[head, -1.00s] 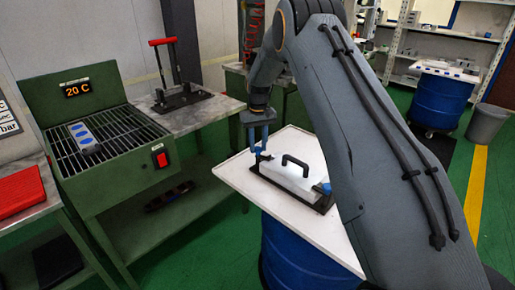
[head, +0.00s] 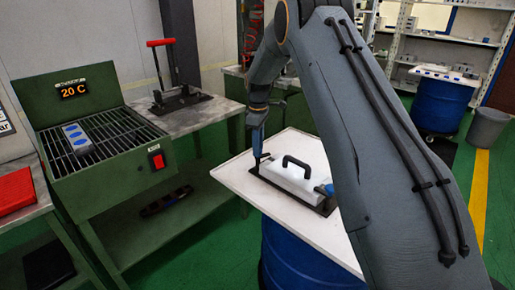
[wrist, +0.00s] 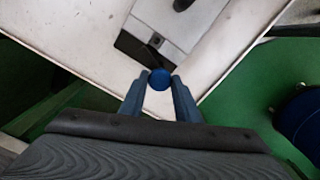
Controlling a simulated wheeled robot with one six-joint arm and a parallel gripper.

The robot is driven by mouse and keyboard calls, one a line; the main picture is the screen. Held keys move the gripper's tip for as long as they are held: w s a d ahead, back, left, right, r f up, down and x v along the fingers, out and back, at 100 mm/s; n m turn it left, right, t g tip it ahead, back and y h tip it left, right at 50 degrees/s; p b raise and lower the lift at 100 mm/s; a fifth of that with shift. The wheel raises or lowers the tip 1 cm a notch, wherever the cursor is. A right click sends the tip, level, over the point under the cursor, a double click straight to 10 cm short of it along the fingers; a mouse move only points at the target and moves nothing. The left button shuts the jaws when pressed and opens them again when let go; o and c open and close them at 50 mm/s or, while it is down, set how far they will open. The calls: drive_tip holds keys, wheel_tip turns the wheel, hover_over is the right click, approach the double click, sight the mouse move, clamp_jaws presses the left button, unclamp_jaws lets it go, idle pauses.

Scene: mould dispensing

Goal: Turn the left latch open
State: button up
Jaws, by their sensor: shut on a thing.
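A white mould block (head: 298,180) with a black arched handle (head: 298,162) lies on a black base plate (head: 324,208) on a white tabletop. The left latch has a blue round knob (wrist: 159,79), which shows in the wrist view between my fingertips. My gripper (head: 257,158) reaches down at the mould's left end, and in the wrist view my gripper (wrist: 159,82) is shut on the knob. The right latch (head: 326,189), also blue, sits at the mould's right end, partly behind my arm.
The white tabletop (head: 232,178) rests on a blue drum (head: 285,250). A red-handled press (head: 180,95) stands behind. My arm hides the tabletop's right side.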

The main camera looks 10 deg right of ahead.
drive_tip(key=shift+n+b, duration=0.3)
drive_tip(key=shift+n, duration=1.5)
drive_tip(key=shift+s, duration=0.1)
drive_tip(key=o, duration=1)
drive_tip(key=shift+a, duration=0.1)
drive_tip(key=shift+o, duration=0.2)
drive_tip(key=shift+r, duration=0.1)
drive_tip(key=shift+r, duration=0.35)
drive_tip(key=shift+r+b, duration=0.75)
drive_tip(key=shift+r, duration=2.7)
